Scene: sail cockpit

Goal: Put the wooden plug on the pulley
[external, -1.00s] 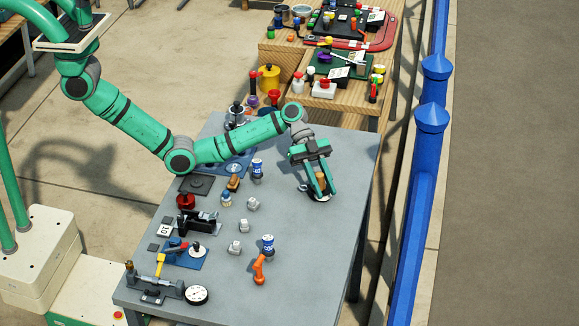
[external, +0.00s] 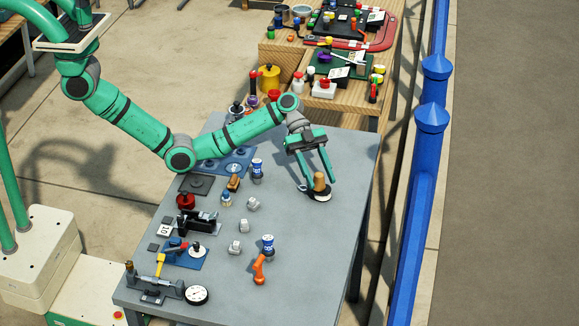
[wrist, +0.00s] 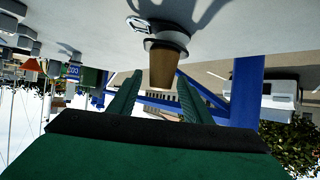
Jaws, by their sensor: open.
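The wooden plug (external: 319,181) is a brown, tapered piece standing upright on a dark and white disc. That disc, which looks like the pulley (external: 323,197), lies on the grey table. The plug also shows in the wrist view (wrist: 166,68), against the pulley (wrist: 158,37) with its pale side piece. My gripper (external: 320,184) is open, its fingers spread on either side of the plug with visible gaps. In the wrist view the fingers (wrist: 159,74) stand apart with nothing between them but the plug's end near the tips. How deep the plug sits is hidden.
A blue-labelled can (external: 257,170), an orange piece (external: 259,268), small grey blocks (external: 240,226) and a round dial (external: 196,294) stand on the left half of the table. The table right of and below the pulley is clear. A blue post (external: 420,180) stands beyond it.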

